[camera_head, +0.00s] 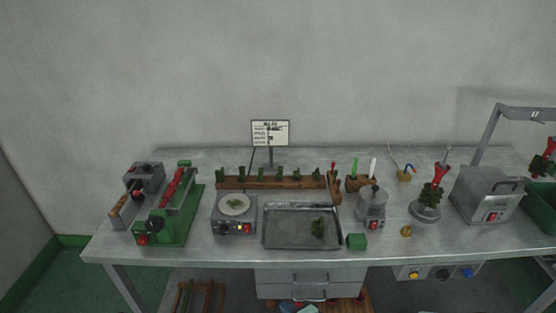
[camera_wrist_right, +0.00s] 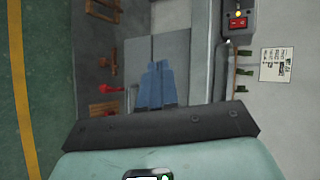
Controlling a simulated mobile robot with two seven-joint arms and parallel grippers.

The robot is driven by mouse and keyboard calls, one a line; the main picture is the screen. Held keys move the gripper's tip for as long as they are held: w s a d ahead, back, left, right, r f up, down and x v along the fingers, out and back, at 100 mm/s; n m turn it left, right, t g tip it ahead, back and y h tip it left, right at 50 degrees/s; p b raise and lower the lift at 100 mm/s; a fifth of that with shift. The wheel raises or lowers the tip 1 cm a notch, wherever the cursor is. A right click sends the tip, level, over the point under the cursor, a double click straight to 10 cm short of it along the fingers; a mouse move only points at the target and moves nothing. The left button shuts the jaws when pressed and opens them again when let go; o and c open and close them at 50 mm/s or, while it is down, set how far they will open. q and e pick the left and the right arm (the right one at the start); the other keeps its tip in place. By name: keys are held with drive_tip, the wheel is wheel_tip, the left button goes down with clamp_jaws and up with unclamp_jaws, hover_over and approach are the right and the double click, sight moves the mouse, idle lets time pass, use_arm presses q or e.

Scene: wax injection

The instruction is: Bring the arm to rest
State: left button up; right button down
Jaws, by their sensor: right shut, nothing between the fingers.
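My right gripper (camera_wrist_right: 157,66) shows in the right wrist view as two blue-grey fingers lying side by side. It is shut with nothing between the fingers. The grey bench, its drawers and the floor lie behind it in that view, and it appears apart from them. In the head view I make out neither gripper, and my left gripper is in neither view.
The grey bench (camera_head: 190,258) carries a green press (camera_head: 180,215), a scale (camera_head: 233,226), a metal tray (camera_head: 285,245), a wooden rack (camera_head: 275,183), a small pot (camera_head: 371,208) and a grey machine (camera_head: 480,195). A green bin (camera_head: 540,205) stands at right.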

drive_tip(key=s+d+f+n+g+h+p, duration=0.1)
drive_tip(key=s+d+f+n+g, duration=0.15)
drive_tip(key=s+f, duration=0.4)
drive_tip(key=s+d+f+n+g+h, duration=0.1)
drive_tip(key=s+d+f+g+h, duration=0.2)
drive_tip(key=f, duration=0.7)
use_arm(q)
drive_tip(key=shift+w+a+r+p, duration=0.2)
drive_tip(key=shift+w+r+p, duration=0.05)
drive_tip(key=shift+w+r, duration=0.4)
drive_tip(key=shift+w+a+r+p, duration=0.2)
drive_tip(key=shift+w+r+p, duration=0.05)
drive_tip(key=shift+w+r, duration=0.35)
use_arm(e)
drive_tip(key=s+d+f+n+g, duration=0.1)
drive_tip(key=s+f+n+g, duration=0.1)
drive_tip(key=s, duration=0.6)
drive_tip(key=s+d+f+n+g, duration=0.2)
drive_tip(key=s+f+g, duration=0.1)
drive_tip(key=s, duration=0.6)
drive_tip(key=shift+f+n, duration=0.35)
drive_tip(key=shift+f, duration=0.4)
